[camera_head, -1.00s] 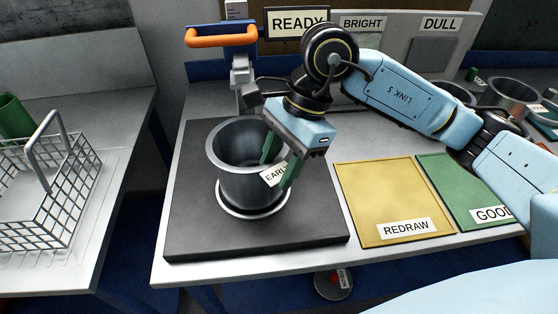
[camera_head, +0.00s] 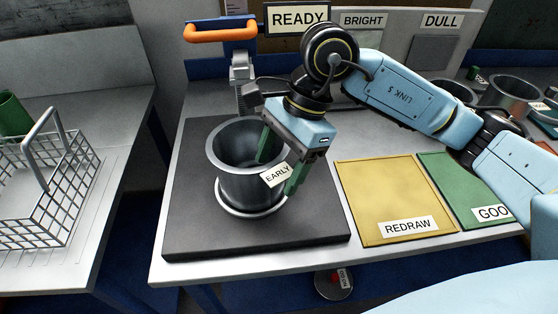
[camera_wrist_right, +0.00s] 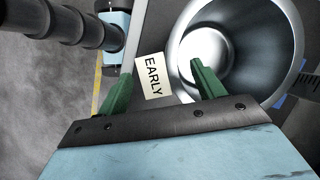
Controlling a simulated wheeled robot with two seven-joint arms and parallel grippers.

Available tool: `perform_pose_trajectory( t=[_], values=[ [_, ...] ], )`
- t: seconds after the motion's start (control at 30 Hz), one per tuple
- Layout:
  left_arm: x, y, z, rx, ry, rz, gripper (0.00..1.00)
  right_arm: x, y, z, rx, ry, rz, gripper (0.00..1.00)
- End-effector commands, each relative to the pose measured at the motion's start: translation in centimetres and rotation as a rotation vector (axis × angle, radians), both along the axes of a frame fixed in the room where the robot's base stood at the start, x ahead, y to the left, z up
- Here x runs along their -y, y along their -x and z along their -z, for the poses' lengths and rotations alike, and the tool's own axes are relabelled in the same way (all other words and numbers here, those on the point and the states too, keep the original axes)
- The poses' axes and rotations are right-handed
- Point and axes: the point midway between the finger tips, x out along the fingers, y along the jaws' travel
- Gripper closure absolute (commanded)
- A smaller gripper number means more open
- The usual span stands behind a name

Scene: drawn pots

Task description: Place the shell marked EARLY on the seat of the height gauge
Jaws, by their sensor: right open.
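The shell marked EARLY (camera_head: 238,180) is a grey metal pot with a white tag. It stands upright on the ring-shaped seat (camera_head: 228,209) of the height gauge, on a dark square base (camera_head: 195,235). My right gripper (camera_head: 277,167) is open at the shell's right wall, one green finger inside the rim and one outside. In the right wrist view the shell (camera_wrist_right: 285,55) shows at the upper right, with its tag between the spread fingers (camera_wrist_right: 160,90). The gauge's column (camera_head: 241,75) with an orange handle (camera_head: 221,31) rises behind. My left gripper is not in view.
A yellow REDRAW mat (camera_head: 385,195) and a green GOOD mat (camera_head: 460,185) lie to the right. More metal pots (camera_head: 507,95) stand at the back right. A wire basket (camera_head: 45,205) is on the left table, across a gap.

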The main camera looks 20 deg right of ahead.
Motion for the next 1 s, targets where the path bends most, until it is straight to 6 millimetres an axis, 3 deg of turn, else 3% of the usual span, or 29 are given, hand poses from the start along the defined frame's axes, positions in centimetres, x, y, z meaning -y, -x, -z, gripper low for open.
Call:
perform_pose_trajectory(
  t=[0.23,0.7,1.0],
  values=[
    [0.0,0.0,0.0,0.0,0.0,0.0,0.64,0.8,-0.2,-1.8,0.003,0.001,0.002,0.32],
    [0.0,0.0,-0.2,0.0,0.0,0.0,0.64,4.4,-0.6,-10.8,0.003,-0.001,0.002,0.32],
    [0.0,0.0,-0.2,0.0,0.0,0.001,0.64,5.1,-0.6,-12.4,0.001,-0.001,0.0,0.32]
  ],
)
